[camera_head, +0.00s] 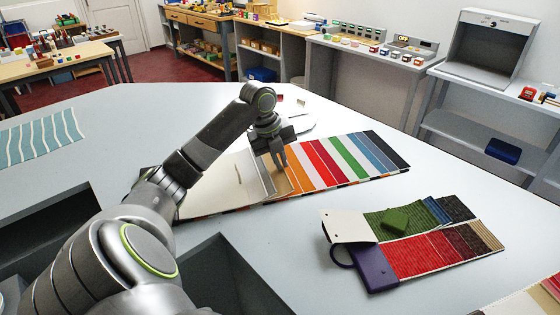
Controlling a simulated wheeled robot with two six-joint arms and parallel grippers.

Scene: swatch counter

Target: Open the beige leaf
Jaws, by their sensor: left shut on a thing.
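A long swatch book lies on the pale counter (300,250), with a cream panel (222,188) at its left and a row of striped leaves to the right. The beige leaf (282,184) is the tan strip between the cream panel and the orange strip. My left gripper (275,163) reaches down over it and is shut at the leaf's upper part. The fingers and arm hide part of the leaf and of the cream panel. My right gripper is out of view.
A second swatch set with a purple tag (373,268) and a green block (396,220) lies at the front right. A blue striped cloth (40,135) lies at the left. Dark recesses open at the front left. Bare counter lies between the swatch sets.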

